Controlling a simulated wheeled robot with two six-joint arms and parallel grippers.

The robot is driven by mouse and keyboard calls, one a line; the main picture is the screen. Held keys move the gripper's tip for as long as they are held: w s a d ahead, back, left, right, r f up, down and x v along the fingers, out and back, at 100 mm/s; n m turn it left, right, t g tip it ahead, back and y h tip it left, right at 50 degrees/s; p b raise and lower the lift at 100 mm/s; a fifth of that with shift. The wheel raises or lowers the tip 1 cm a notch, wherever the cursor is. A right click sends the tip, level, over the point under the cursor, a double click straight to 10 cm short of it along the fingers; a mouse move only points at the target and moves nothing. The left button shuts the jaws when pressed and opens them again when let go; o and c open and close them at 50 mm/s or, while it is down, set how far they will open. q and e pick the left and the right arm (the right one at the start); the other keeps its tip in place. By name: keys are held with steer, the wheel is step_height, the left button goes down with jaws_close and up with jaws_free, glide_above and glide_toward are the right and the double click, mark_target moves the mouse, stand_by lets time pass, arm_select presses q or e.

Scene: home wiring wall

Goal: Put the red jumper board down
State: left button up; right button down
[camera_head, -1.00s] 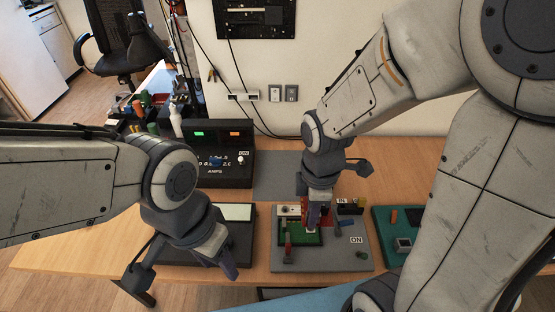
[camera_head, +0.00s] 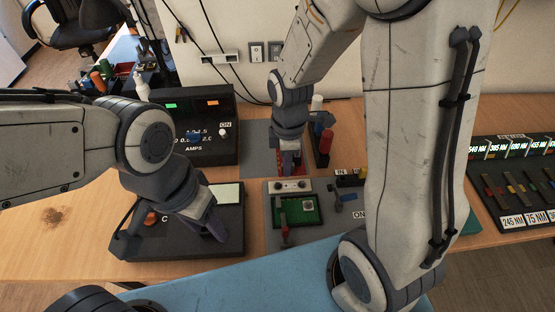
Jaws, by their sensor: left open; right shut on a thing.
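The red jumper board (camera_head: 279,162) shows only as small red patches around the fingers of my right gripper (camera_head: 289,168), which is shut on it. Board and gripper are at the grey mat (camera_head: 256,142), just behind the grey fixture (camera_head: 275,240). The arm hides most of the board, so I cannot tell whether it touches the mat. The fixture bears a green board (camera_head: 305,214) and a red-handled lever (camera_head: 285,228). My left gripper (camera_head: 214,232) is open and empty, over the dark pad unit (camera_head: 170,243).
The AMPS box (camera_head: 200,152) stands left of the mat. A rack with red and white-topped cylinders (camera_head: 322,140) stands close to the right of my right gripper. At the far right is a dark tray of labelled pieces (camera_head: 510,180). Bare table lies at the left.

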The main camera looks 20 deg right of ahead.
mark_target(279, 164)
steer(key=w+f, duration=0.1)
steer(key=w, duration=0.1)
steer(key=w+f, duration=0.1)
steer(key=w, duration=0.1)
steer(key=w+f, duration=0.1)
steer(key=w, duration=0.1)
steer(key=shift+w+f, duration=0.1)
steer(key=shift+f, duration=2.25)
steer(key=shift+f, duration=0.15)
steer(key=c, duration=0.9)
jaws_free()
